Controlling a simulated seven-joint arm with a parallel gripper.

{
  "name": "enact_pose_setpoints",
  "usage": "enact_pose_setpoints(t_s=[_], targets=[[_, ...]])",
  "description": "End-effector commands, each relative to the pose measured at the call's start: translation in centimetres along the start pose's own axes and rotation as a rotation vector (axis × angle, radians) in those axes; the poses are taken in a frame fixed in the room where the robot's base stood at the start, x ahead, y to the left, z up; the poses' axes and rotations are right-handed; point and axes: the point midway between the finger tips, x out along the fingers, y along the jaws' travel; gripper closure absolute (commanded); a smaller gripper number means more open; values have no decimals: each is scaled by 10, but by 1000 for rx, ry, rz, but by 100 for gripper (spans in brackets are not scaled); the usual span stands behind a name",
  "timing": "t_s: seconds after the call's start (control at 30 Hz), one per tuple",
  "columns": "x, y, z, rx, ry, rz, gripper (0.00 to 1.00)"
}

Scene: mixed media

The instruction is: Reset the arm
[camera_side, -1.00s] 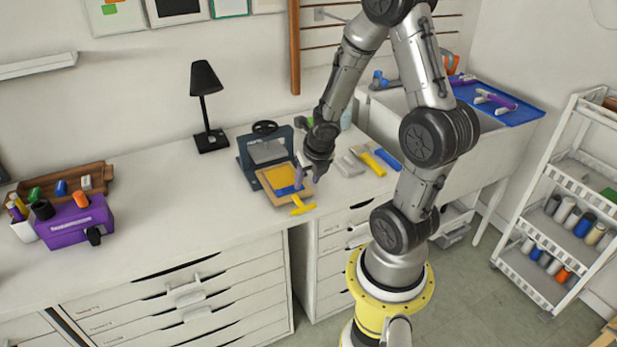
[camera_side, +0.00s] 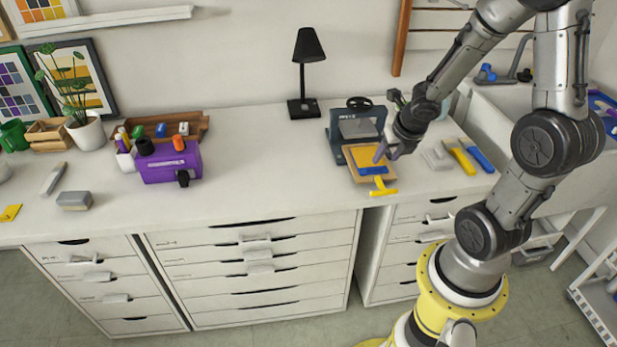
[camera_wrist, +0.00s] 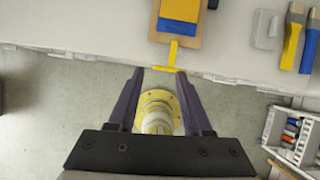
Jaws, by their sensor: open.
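My gripper (camera_side: 391,151) hangs over the counter at the right, above the wooden board with its yellow sheet (camera_side: 367,156). In the wrist view its two purple fingers (camera_wrist: 160,75) are spread apart with nothing between them but floor and my yellow base beyond. A yellow-handled tool (camera_side: 382,186) lies at the board's front edge; it also shows in the wrist view (camera_wrist: 173,52), just past the fingertips. A blue piece (camera_side: 373,170) lies on the board. The gripper appears above these things, apart from them.
A dark press (camera_side: 340,135) stands behind the board. A grey piece (camera_side: 437,158), a yellow tool (camera_side: 459,156) and a blue tool (camera_side: 481,160) lie to its right. A black lamp (camera_side: 304,75) and a purple box (camera_side: 168,163) stand left. The counter between box and board is clear.

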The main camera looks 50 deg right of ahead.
Motion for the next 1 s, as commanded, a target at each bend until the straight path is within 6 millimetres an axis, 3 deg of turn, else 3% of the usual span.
enact_pose_setpoints(t_s=[0.1, 0.2, 0.37, 0.5, 0.73, 0.9, 1.0], targets=[[-43, 38, 29, -27, -140, 68, 50], [-88, 61, 41, 145, -225, 125, 50], [-150, 78, 32, 602, -241, 248, 50], [-189, 84, 8, 1037, -144, 347, 50], [-224, 84, -46, 1733, 156, 362, 50], [-230, 81, -82, 2167, 343, 205, 50], [-228, 80, -96, 2334, 394, 104, 50]])
